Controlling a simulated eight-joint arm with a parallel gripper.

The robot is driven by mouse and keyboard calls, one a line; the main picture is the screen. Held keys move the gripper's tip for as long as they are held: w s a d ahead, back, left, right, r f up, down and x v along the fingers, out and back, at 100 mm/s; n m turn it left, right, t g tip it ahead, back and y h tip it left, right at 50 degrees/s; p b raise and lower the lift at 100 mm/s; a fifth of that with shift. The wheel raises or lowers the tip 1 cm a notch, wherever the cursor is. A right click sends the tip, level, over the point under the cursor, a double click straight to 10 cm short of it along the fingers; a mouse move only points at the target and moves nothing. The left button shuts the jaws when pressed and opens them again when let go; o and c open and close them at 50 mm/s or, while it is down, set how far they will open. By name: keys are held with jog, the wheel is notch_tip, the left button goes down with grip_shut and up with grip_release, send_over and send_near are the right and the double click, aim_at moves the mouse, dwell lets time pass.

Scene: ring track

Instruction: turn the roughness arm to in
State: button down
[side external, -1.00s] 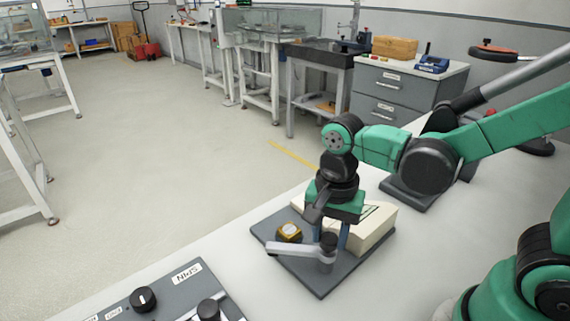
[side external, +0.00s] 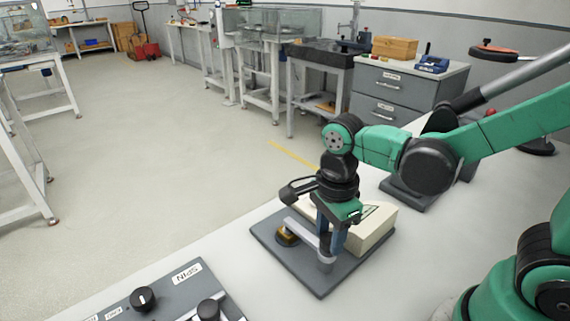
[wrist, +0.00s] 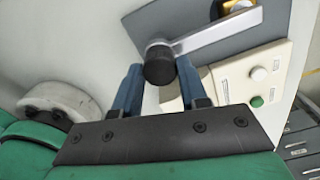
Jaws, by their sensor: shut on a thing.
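The roughness arm (side external: 304,235) is a pale grey bar on an upright pivot post with a black knob. The bar points to the back left, its free end above or beside a gold-rimmed round piece (side external: 287,239), which it partly covers. In the wrist view the bar (wrist: 215,32) runs from the black knob (wrist: 158,66) to the upper right. My gripper (side external: 331,240) stands upright over the pivot, its blue fingers shut on the black knob. The gripper also shows in the wrist view (wrist: 157,80). The fingers partly hide the knob in the side view.
A dark grey base plate (side external: 285,266) carries the arm and a cream box (side external: 372,233). A grey panel (side external: 170,294) marked SPIN, with black knobs, lies at front left.

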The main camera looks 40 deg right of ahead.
dwell(0.4)
jog(key=shift+c, duration=2.3)
grip_release()
jog(key=shift+r, duration=2.85)
